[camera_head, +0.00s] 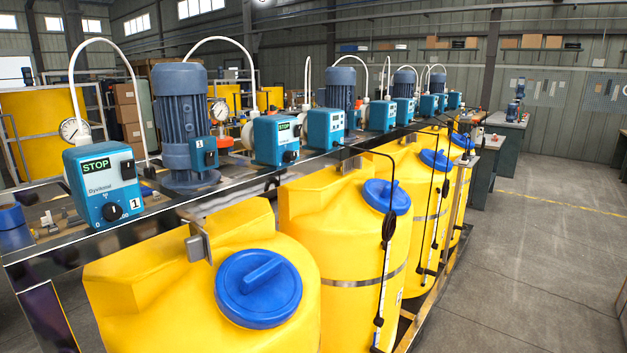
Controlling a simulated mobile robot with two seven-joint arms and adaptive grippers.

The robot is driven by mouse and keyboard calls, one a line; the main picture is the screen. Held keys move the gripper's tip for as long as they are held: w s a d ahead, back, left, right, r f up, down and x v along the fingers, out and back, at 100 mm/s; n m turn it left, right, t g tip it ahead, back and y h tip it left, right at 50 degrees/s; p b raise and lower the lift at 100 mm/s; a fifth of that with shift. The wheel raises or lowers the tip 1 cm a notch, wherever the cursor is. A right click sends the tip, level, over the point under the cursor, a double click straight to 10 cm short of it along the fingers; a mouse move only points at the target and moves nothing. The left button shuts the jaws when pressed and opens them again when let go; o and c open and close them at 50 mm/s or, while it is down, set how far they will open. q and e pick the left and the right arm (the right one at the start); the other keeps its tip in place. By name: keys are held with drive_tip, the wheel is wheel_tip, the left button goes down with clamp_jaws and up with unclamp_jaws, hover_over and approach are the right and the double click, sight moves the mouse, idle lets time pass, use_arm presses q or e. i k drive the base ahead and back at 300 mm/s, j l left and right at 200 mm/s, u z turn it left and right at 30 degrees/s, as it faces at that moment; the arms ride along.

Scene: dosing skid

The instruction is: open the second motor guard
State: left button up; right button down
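A row of blue-grey finned motors stands along the skid's top rail. The nearest motor (182,105) has a small blue box (203,153) marked 1 on its side. The second motor (340,90) stands farther back, partly behind blue controllers. A third motor (404,79) is beyond it. I cannot make out a separate guard, or whether one is open or shut, on the second motor. Neither of my grippers is in view.
A blue controller (88,200) showing STOP and marked 1 is nearest; other controllers (276,141) follow along the rail. Yellow tanks (220,240) with blue lids (258,288) stand in front. White hoses arch above. Free floor (540,260) lies to the right.

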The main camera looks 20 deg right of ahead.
sight(349, 166)
drive_tip(key=i+l+z, duration=0.1)
drive_tip(key=l+z, duration=0.2)
drive_tip(key=z, duration=0.15)
drive_tip(key=i+l+z, duration=0.15)
drive_tip(key=l+z, duration=0.25)
drive_tip(key=i+l+z, duration=0.35)
drive_tip(key=i+l, duration=0.45)
